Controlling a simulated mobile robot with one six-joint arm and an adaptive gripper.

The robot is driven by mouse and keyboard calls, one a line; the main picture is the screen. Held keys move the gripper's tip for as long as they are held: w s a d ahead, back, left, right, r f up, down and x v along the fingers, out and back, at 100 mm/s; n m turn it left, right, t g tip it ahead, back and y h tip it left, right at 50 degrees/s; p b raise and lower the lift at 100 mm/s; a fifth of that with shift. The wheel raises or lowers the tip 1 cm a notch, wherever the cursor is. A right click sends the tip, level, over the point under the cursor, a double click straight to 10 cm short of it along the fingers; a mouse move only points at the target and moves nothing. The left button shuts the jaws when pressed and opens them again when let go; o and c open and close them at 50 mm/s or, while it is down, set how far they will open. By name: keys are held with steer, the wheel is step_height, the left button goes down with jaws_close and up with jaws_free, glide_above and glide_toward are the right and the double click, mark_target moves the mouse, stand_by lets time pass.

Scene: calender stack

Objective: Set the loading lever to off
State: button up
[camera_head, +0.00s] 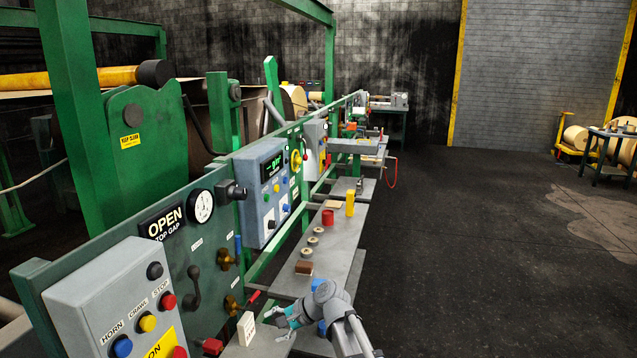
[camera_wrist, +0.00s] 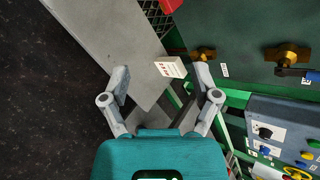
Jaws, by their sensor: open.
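A black lever with a round knob (camera_head: 193,288) is on the green panel (camera_head: 178,262), below the pressure gauge (camera_head: 201,206) and the OPEN / TOP GAP sign. It may be the loading lever; its small labels are unreadable. Two brass valves, an upper one (camera_head: 226,259) and a lower one (camera_head: 232,304), sit to its right; the upper handle is blue, the lower red. My gripper (camera_head: 280,318) is open and empty over the grey shelf, right of and apart from the lever. In the wrist view my open fingers (camera_wrist: 161,78) spread over the shelf edge. The lever is not identifiable there.
A white block with red marks (camera_head: 246,328) stands on the shelf near my gripper; it also shows in the wrist view (camera_wrist: 170,67). A grey button box (camera_head: 110,300) is at front left. The shelf (camera_head: 335,250) holds several small items. Floor on the right is clear.

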steer(key=s+d+f+n+h, duration=0.2)
steer(key=s+d+h, duration=0.1)
steer(key=d, duration=0.6)
steer(key=s+d+f+n+g+h, duration=0.1)
steer(key=s+d+f+n+h, duration=0.2)
steer(key=d, duration=0.7)
steer(key=s+d+f+n+h, duration=0.2)
steer(key=s+d+h, duration=0.2)
steer(key=d, duration=0.5)
steer(key=s, duration=0.2)
steer(key=shift+s+d+f+n+g, duration=0.15)
steer(key=shift+s+n+g, duration=0.15)
steer(key=shift+s+n, duration=0.1)
